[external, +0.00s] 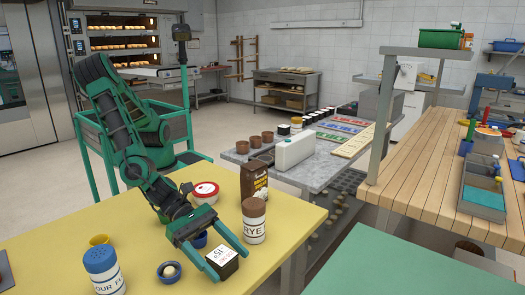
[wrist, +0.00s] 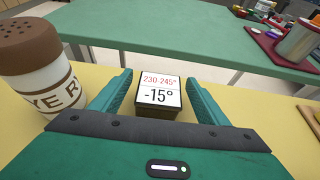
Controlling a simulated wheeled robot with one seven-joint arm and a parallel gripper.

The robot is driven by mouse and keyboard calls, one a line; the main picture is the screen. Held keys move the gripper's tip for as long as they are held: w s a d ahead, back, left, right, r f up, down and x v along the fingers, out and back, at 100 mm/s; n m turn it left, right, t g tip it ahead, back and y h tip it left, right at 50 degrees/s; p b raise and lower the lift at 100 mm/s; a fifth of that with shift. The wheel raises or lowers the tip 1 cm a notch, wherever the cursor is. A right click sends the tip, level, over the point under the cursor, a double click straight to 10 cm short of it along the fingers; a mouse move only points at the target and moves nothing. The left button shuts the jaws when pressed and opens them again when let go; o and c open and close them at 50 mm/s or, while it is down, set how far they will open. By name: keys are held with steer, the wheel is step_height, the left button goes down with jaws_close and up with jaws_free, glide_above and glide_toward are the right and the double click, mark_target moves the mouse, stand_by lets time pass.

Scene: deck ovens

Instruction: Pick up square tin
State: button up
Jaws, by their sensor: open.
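The square tin (external: 222,262) is a small dark box with a white printed label on its top, standing on the yellow table. In the wrist view the tin (wrist: 160,99) shows its label reading "230-245°" and "-15°". My gripper (external: 228,264) is open, low over the table, with one finger on each side of the tin. In the wrist view the gripper (wrist: 160,82) shows its two green fingers spread, with a visible gap on both sides of the tin. The tin's lower part is mostly hidden in the wrist view.
A rye shaker (external: 254,222) stands close beside the gripper, and also in the wrist view (wrist: 40,70).

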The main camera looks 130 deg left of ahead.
mark_target(231, 265)
steer(key=shift+x, duration=1.65)
steer(key=shift+f, duration=0.1)
steer(key=c, duration=1.3)
